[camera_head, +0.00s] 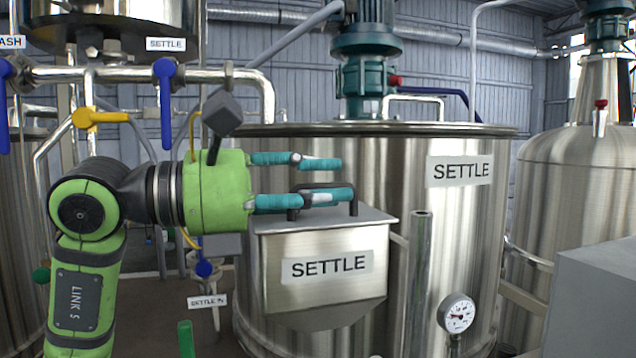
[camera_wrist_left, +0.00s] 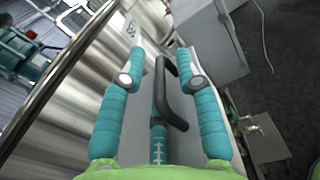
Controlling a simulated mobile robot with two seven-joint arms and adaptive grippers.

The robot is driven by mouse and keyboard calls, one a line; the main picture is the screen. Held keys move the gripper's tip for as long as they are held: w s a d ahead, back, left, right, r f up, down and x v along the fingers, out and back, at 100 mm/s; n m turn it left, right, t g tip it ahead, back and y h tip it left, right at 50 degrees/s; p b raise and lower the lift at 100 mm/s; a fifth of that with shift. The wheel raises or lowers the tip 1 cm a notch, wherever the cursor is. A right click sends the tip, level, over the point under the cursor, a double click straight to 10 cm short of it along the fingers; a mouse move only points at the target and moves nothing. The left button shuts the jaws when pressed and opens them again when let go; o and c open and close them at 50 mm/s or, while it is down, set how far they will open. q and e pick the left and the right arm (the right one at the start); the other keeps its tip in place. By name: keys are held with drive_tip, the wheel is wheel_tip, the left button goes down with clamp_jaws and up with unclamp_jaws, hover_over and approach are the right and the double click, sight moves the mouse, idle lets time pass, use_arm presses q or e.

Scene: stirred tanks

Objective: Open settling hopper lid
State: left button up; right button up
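The settling hopper (camera_head: 370,285) is a steel box labelled SETTLE on the front of a large steel tank. Its lid (camera_head: 372,218) lies flat and closed on top. A dark handle (camera_head: 354,208) stands up from the lid. My left gripper (camera_head: 332,180) is open at the handle, its teal fingers apart. The lower finger overlaps the handle in the head view. My right gripper is out of view.
The SETTLE tank (camera_head: 460,220) rises behind the hopper. A vertical pipe (camera_head: 420,290) and a pressure gauge (camera_head: 457,315) stand right of it. A grey cabinet (camera_head: 595,300) fills the lower right. Pipes with a blue valve handle (camera_head: 166,105) are at the left.

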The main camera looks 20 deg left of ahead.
use_arm(q)
clamp_jaws()
drive_tip(key=shift+r, duration=0.1)
